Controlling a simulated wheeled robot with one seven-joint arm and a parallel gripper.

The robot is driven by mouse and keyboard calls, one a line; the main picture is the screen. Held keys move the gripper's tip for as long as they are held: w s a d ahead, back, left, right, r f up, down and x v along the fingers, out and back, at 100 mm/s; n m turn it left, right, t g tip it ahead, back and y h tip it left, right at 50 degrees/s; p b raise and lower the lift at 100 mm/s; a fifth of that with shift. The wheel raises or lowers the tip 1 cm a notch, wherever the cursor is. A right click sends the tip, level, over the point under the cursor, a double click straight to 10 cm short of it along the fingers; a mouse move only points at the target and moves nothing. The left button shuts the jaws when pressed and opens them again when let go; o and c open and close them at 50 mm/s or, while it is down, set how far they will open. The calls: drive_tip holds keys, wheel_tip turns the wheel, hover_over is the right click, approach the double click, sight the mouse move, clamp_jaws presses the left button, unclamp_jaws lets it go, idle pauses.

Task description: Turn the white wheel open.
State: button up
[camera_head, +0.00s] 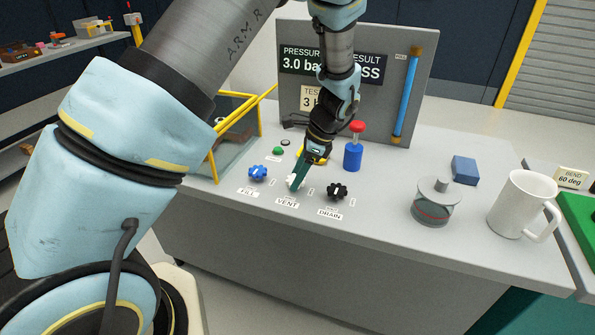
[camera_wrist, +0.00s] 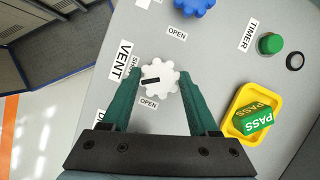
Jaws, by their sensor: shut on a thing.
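The white wheel (camera_wrist: 159,77) lies between the fingertips of my gripper (camera_wrist: 157,88) in the wrist view, with a finger on each side of it. A black mark on the wheel points toward the left of that view, near the SHUT label. An OPEN label lies on its opposite side from the far edge, just below it in the picture. In the head view my gripper (camera_head: 296,180) reaches down at the VENT label (camera_head: 287,201) and covers most of the white wheel. My gripper is shut on the wheel.
The blue wheel (camera_head: 257,173) stands to the left and the black wheel (camera_head: 337,191) to the right. A red-topped blue cylinder (camera_head: 353,157) stands behind. A yellow tray (camera_wrist: 233,113) holds a green PASS block (camera_wrist: 252,117). A mug (camera_head: 516,204) stands far right.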

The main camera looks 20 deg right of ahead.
drive_tip(key=n+g, duration=0.1)
drive_tip(key=n, duration=0.1)
drive_tip(key=n+g, duration=0.1)
drive_tip(key=n, duration=0.2)
drive_tip(key=shift+w+n+p, duration=0.2)
drive_tip(key=shift+n+p, duration=0.1)
drive_tip(key=shift+p, duration=0.1)
drive_tip(key=n+g, duration=0.1)
drive_tip(key=n, duration=0.1)
drive_tip(key=n+g, duration=0.1)
drive_tip(key=n, duration=0.2)
drive_tip(key=shift+n, duration=0.3)
drive_tip(key=o, duration=1.4)
drive_tip(key=shift+c, duration=0.2)
drive_tip(key=shift+w+r, duration=0.1)
drive_tip(key=b+v, duration=0.2)
drive_tip(key=v, duration=0.8)
drive_tip(key=shift+w+r+b, duration=0.15)
drive_tip(key=shift+r+b, duration=0.15)
